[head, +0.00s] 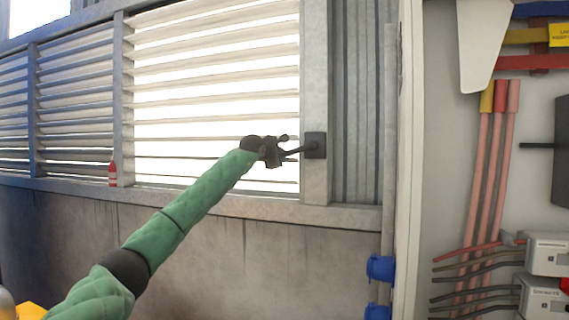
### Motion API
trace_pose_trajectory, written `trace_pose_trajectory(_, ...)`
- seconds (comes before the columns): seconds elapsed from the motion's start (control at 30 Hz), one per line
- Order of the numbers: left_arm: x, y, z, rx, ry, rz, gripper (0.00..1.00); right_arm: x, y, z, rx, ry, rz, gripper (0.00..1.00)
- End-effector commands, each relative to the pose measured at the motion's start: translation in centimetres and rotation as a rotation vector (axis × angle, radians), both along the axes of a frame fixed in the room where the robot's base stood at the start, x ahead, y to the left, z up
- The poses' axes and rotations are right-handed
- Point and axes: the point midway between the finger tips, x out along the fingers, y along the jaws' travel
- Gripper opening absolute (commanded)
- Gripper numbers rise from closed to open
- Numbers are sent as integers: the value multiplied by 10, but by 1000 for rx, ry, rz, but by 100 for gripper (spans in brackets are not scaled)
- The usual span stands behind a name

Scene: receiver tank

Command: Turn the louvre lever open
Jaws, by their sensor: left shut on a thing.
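The louvre lever (298,151) is a small dark handle that sticks out to the left from a square dark mount (315,145) on the grey post right of the slats. My left gripper (284,151) is at the lever's outer end and is shut on it; its fingers hide part of the handle. The louvre slats (215,85) beside it show bright light through the gaps between them. My green left arm reaches up from the lower left. My right gripper is not in view.
A small red bottle-like object (112,174) stands on the sill at left. Right of the post are a ribbed panel (358,100), blue fittings (381,268) and an open cabinet with pink pipes (485,180) and cables. The wall below the sill is bare.

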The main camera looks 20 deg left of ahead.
Motion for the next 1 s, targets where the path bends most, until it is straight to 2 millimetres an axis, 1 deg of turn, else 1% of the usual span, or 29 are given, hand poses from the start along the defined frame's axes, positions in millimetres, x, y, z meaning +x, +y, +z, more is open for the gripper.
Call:
trace_pose_trajectory(0.03, 0, 1, 4, 15, -2, -1, 0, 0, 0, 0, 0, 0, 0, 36)
trace_pose_trajectory(0.23, 0, 1, 8, 60, -4, -1, 0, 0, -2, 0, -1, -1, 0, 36)
trace_pose_trajectory(0.67, 0, 2, 10, 69, -6, -1, 0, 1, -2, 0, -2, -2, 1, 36)
trace_pose_trajectory(0.7, 0, 2, 10, 69, -6, -1, 22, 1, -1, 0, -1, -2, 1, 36)
trace_pose_trajectory(0.8, 0, 2, 10, 69, -6, -1, 39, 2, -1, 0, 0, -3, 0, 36)
trace_pose_trajectory(1.0, 0, 2, 9, 68, -3, 0, 39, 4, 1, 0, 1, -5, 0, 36)
